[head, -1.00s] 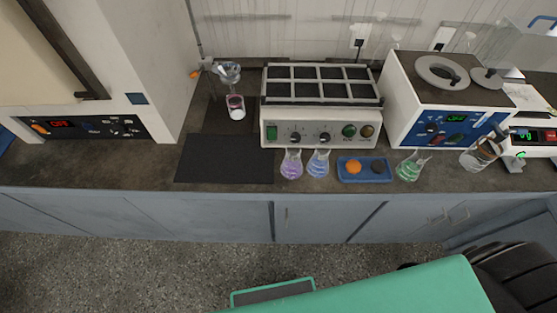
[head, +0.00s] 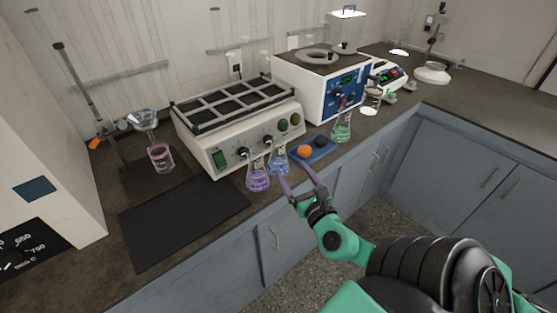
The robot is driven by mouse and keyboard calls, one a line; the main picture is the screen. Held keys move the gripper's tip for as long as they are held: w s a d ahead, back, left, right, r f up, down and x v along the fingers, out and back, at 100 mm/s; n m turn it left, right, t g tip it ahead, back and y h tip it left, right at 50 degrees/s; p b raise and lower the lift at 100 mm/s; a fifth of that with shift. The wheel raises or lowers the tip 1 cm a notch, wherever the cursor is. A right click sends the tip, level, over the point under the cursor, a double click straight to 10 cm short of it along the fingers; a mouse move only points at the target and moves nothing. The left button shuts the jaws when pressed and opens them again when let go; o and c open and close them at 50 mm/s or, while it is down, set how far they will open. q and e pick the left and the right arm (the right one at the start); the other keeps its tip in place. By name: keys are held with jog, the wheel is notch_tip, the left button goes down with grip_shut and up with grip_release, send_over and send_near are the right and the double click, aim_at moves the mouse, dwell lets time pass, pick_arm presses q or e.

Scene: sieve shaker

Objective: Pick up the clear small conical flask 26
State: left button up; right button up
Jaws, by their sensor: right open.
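Several small conical flasks stand along the front of the bench: one with purple liquid (head: 258,179), one with blue liquid (head: 278,162) and one with green liquid (head: 342,130). I cannot read any number or tell which is flask 26. My right gripper (head: 293,174) is open, its two fingers pointing toward the bench just in front of the blue flask. No flask is clearly between the fingers; whether they touch the blue one I cannot tell. My left gripper is out of view.
A shaker with a rack top (head: 238,110) stands behind the flasks. A blue tray (head: 325,153) with an orange and a dark piece lies right of the blue flask. A black mat (head: 180,225) and a beaker (head: 161,158) are at left. A blue-fronted machine (head: 310,85) stands behind the green flask.

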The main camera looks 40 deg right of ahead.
aim_at(280, 154)
jog(key=p+x, duration=0.1)
jog(key=x, duration=0.4)
jog(key=shift+w+r, duration=0.1)
jog(key=shift+w, duration=0.1)
jog(key=p+x, duration=0.1)
jog(key=x, duration=0.3)
jog(key=shift+w+d, duration=0.2)
jog(key=shift+w, duration=0.15)
jog(key=shift+w+d+f, duration=0.1)
jog(key=shift+w+f, duration=0.2)
jog(key=shift+w, duration=0.15)
jog(key=shift+s, duration=0.15)
jog(key=c, duration=0.4)
grip_shut()
